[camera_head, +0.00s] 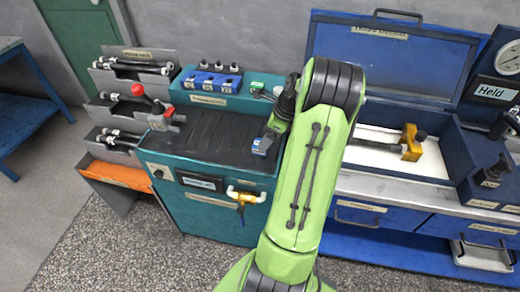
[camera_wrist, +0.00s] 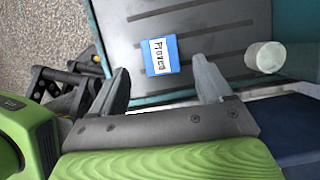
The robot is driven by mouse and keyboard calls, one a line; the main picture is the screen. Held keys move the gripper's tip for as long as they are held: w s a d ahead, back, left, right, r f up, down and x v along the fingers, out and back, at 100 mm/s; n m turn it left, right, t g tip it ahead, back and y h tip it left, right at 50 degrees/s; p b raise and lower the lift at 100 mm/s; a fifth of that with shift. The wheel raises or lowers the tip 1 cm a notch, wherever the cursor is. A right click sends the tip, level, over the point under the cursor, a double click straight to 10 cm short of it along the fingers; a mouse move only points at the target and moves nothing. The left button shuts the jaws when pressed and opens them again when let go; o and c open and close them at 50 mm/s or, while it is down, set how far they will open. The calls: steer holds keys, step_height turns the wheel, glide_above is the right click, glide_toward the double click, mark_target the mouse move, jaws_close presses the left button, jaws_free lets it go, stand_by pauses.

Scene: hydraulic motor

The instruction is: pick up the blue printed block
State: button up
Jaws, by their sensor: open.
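The blue printed block (camera_wrist: 172,56) lies on a dark ribbed top in the wrist view, its white label facing up and reading something like "Proved". It sits beyond and roughly between the two fingertips, apart from both. In the head view the block (camera_head: 262,145) shows at the right edge of the dark top, partly hidden by my arm. My gripper (camera_wrist: 164,84) is open and empty, its fingers spread wider than the block. In the head view my gripper (camera_head: 272,133) is just above the block, mostly hidden behind my green arm.
The dark ribbed top (camera_head: 205,135) belongs to a teal cabinet (camera_head: 215,215). A red-knobbed lever (camera_head: 138,92) stands at its left. A row of blue blocks (camera_head: 212,82) sits behind. A pale cylinder (camera_wrist: 265,57) is right of the block. The blue toolbox (camera_head: 395,60) stands right.

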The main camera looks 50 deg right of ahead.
steer(key=b+x, duration=0.2)
steer(key=x, duration=0.2)
steer(key=shift+w+f, duration=0.15)
steer(key=shift+f, duration=0.25)
steer(key=shift+r, duration=0.15)
steer(key=shift+c, duration=0.8)
steer(key=c, duration=0.9)
